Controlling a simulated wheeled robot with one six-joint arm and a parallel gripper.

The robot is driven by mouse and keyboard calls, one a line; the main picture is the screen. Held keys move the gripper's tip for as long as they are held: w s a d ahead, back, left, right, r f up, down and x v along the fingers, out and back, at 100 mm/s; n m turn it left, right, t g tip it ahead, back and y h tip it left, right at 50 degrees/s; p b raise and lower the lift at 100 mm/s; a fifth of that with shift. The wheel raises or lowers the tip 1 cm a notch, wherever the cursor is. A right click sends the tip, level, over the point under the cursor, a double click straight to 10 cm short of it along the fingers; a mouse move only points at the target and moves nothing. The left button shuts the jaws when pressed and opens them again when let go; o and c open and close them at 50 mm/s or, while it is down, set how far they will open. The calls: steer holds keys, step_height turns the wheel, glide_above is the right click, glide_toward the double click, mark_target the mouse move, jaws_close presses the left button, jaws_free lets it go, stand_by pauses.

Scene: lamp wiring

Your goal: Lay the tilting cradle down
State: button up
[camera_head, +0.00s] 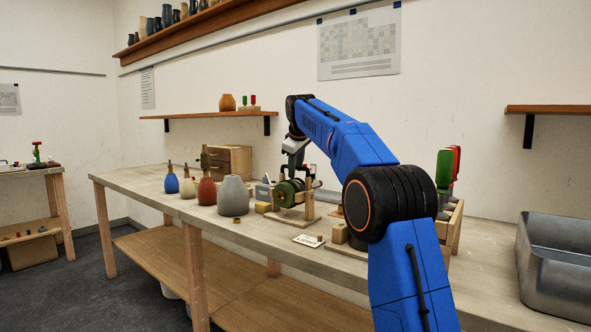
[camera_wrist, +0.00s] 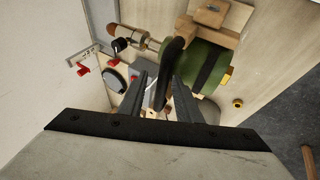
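The tilting cradle (camera_head: 306,200) is a pale wooden frame on the bench, below my gripper. It holds a green lamp body (camera_head: 287,192) with a dark band. In the wrist view the green body (camera_wrist: 207,67) shows beside the cradle's wooden block (camera_wrist: 208,18), its metal neck and brown tip pointing left. I cannot tell the cradle's exact tilt. My gripper (camera_wrist: 159,76) has its two dark fingers apart, with a gap between them. A black curved bar (camera_wrist: 174,58) stands by the right fingertip; I cannot tell whether they touch. In the head view my arm hides part of the cradle's surroundings.
Blue, cream, red and grey vases (camera_head: 233,196) stand left of the cradle on the bench (camera_head: 150,187). A wooden drawer box (camera_head: 228,161) is behind them. A small card (camera_head: 308,241) lies in front. Red- and green-handled tools (camera_head: 444,172) and a metal basin (camera_head: 555,262) are to the right.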

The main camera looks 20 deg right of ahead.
steer(key=v, duration=1.7)
steer(key=shift+s, duration=0.2)
steer(key=shift+r, duration=0.1)
steer(key=s+f+m, duration=0.2)
steer(key=s+f, duration=0.5)
steer(key=s, duration=0.6)
steer(key=s+f+m, duration=0.2)
steer(key=s+f, duration=0.5)
steer(key=s, duration=0.7)
steer(key=s+f+m, duration=0.2)
steer(key=s+f, duration=1.1)
steer(key=f, duration=0.3)
steer(key=s+f+m+g+y, duration=0.1)
steer(key=s+f+m, duration=0.1)
steer(key=s+f, duration=1.2)
steer(key=shift+a+f+g, duration=0.3)
steer(key=shift+a+f, duration=0.05)
steer(key=shift+f, duration=0.55)
